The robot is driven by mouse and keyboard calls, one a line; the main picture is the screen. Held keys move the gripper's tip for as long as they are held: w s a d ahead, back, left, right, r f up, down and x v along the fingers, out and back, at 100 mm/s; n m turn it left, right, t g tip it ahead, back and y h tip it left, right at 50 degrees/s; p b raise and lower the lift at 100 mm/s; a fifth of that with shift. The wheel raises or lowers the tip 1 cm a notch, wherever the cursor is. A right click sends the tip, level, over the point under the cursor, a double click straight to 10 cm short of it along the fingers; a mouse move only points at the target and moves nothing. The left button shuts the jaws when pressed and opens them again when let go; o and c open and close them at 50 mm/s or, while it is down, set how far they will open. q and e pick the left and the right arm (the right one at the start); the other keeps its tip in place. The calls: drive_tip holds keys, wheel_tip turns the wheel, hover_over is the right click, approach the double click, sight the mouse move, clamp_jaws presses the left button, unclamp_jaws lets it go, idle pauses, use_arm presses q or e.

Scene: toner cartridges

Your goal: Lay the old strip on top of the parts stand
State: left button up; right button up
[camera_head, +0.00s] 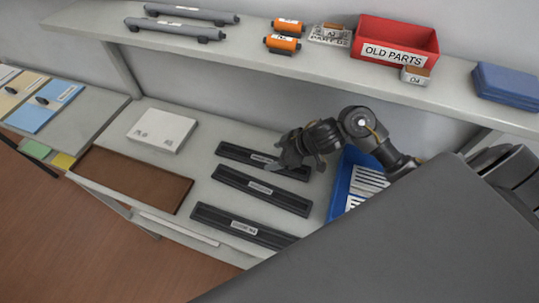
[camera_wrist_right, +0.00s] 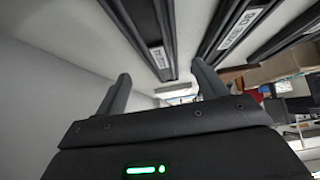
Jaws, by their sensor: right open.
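Three long black strips with white labels lie side by side on the lower table: the far strip (camera_head: 235,152), the middle strip (camera_head: 285,201) and the near strip (camera_head: 215,218). Their labels are too small to read, so I cannot tell which is the old one. My right gripper (camera_head: 300,163) is open over the right part of the far strip and hides some of it. In the right wrist view, my open fingers (camera_wrist_right: 162,88) stand apart with nothing held, and a strip (camera_wrist_right: 135,20) runs beyond them. A small grey stand (camera_head: 330,36) lettered "PARTS" is on the shelf. My left gripper is not in view.
The shelf (camera_head: 225,58) also holds grey rollers (camera_head: 176,29), orange cartridges (camera_head: 282,44), a red "OLD PARTS" bin (camera_head: 398,38) and a blue case (camera_head: 507,83). A blue tray (camera_head: 341,185) is beside the strips. A white box (camera_head: 161,130) and brown mat (camera_head: 130,178) are left.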

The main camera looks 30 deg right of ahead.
drive_tip(key=p+v, duration=0.1)
drive_tip(key=v, duration=0.6)
drive_tip(key=shift+s+d+r, duration=0.2)
drive_tip(key=shift+s+r, duration=0.05)
